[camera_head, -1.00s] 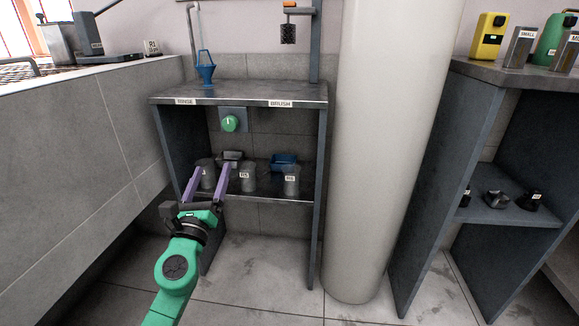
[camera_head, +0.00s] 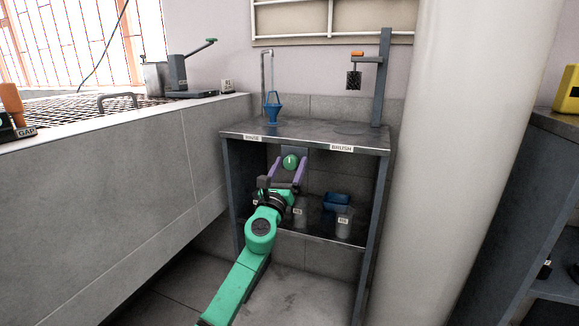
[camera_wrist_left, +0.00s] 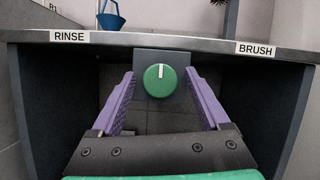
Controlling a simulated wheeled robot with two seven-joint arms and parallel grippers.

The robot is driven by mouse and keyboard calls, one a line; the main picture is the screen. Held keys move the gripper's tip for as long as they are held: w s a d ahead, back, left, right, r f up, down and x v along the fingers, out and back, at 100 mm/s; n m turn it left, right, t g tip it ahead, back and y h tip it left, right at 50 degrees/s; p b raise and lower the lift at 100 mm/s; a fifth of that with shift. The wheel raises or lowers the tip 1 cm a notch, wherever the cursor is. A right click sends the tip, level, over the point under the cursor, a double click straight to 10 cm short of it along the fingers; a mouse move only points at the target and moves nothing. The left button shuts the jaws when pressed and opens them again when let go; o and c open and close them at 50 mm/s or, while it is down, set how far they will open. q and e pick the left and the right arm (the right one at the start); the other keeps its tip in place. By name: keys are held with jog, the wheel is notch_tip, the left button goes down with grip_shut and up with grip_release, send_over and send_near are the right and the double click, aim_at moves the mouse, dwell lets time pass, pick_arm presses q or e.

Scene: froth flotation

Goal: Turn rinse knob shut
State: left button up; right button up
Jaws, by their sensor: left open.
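The rinse knob (camera_head: 290,162) is a round green dial with a white mark, on a grey plate under the front edge of the cabinet top. In the left wrist view the knob (camera_wrist_left: 160,80) has its white mark pointing straight up. My left gripper (camera_head: 288,168) has purple fingers and is open. In the left wrist view the fingers (camera_wrist_left: 160,84) stand on either side of the knob, with gaps on both sides. I cannot tell how far the fingertips are from the plate. My right gripper is not in view.
The cabinet top (camera_head: 310,137) carries RINSE and BRUSH labels. A blue funnel (camera_head: 272,106) stands under a thin pipe. A brush hangs from a post (camera_head: 384,80). Cups (camera_head: 343,222) and a blue scoop (camera_head: 336,202) sit on the shelf below. A thick pale column (camera_head: 455,170) stands right.

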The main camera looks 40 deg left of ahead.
pick_arm(q)
grip_shut()
